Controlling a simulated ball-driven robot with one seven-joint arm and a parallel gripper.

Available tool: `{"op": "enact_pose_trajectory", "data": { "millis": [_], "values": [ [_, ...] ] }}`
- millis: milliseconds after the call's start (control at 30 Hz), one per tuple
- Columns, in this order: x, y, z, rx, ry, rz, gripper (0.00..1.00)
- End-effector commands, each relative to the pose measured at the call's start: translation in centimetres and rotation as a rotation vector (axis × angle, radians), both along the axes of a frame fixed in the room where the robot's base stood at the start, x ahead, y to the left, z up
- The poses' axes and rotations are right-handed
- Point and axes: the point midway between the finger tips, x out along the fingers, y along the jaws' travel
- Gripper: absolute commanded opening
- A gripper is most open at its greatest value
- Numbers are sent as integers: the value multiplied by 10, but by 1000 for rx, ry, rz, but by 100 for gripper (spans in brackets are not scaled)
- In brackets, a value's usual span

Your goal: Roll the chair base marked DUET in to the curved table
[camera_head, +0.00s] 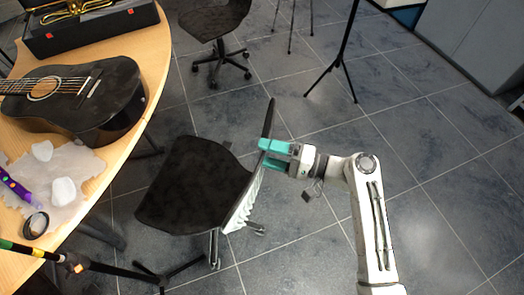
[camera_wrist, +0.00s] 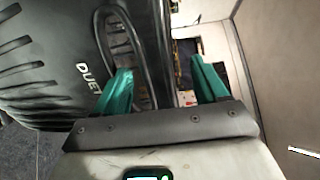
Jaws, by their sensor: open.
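The dark chair (camera_head: 190,185) stands on a wheeled base, its seat beside the curved wooden table (camera_head: 150,55), with a floor gap between them. Its upright back (camera_head: 267,118) is on the side away from the table. In the wrist view the dark back (camera_wrist: 50,55) carries the lettering DUET. My gripper (camera_head: 264,153) is at the edge of the chair back. In the wrist view my gripper (camera_wrist: 161,65) has its teal fingers apart, with the looped back edge near and partly between them. I cannot tell whether they touch it. The base is mostly hidden under the seat.
A black guitar (camera_head: 110,90), an open case (camera_head: 90,30) and a pale crumpled sheet (camera_head: 75,165) lie on the table. Another dark chair (camera_head: 215,20) and a black tripod stand (camera_head: 340,60) stand behind. Stand legs (camera_head: 160,275) spread near the table's front. Tiled floor is clear at right.

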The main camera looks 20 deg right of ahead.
Motion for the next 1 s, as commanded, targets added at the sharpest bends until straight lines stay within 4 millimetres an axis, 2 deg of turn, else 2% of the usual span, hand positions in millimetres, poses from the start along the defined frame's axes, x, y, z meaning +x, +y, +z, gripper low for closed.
{"op": "enact_pose_trajectory", "data": {
  "millis": [33, 200, 567, 1000],
  "values": [
    [5, 8, 0, -1, -1, 4, 72],
    [16, 22, -1, -1, 1, 1, 72],
    [20, 26, 0, -1, 1, 0, 72],
    [20, 26, 0, 0, 0, 0, 32]
  ]
}}
